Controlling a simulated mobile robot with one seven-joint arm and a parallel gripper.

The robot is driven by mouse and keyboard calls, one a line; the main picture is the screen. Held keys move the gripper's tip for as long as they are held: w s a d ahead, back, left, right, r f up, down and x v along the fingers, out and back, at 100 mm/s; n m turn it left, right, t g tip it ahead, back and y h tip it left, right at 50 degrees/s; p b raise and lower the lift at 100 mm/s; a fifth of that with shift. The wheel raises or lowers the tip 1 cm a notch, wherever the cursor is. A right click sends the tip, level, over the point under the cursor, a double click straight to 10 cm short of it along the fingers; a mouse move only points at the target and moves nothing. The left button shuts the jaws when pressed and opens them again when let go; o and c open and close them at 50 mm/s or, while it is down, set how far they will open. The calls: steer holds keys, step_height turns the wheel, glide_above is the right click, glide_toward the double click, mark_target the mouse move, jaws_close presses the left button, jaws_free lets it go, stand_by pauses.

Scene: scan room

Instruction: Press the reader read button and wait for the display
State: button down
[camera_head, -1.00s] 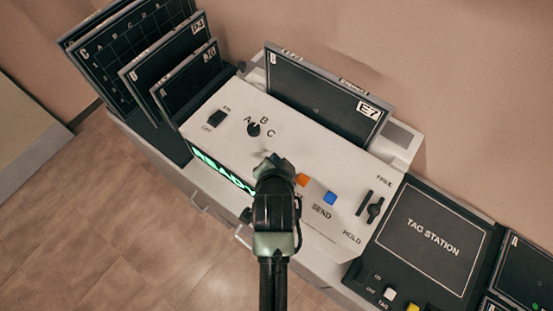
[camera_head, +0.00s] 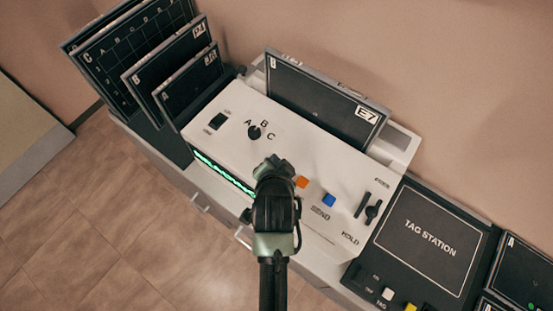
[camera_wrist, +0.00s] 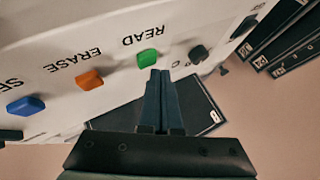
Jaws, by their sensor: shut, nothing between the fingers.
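The reader (camera_head: 235,125) is a white sloped box. In the wrist view its green READ button (camera_wrist: 149,57) is beside the tips of my gripper (camera_wrist: 160,76), whose fingers are closed together and empty. Whether the tips touch the button I cannot tell. In the head view my gripper (camera_head: 274,164) hides the green button. The display (camera_head: 221,172) on the reader's front edge shows a narrow green lit strip; its text is not readable from this angle. A panel marked E7 (camera_head: 320,98) stands in the slot at the reader's back.
Beside READ are the orange ERASE button (camera_wrist: 90,79) and the blue SEND button (camera_wrist: 26,105). The reader also has a dark A-B-C knob (camera_head: 254,132) and a switch (camera_head: 216,121). Dark panels (camera_head: 165,60) stand at left; the tag station (camera_head: 430,240) is at right.

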steer(key=shift+r, duration=0.15)
step_height(320, 180, up, 5)
steer(key=p, duration=0.5)
steer(key=shift+r, duration=0.1)
stand_by(0.3)
stand_by(0.5)
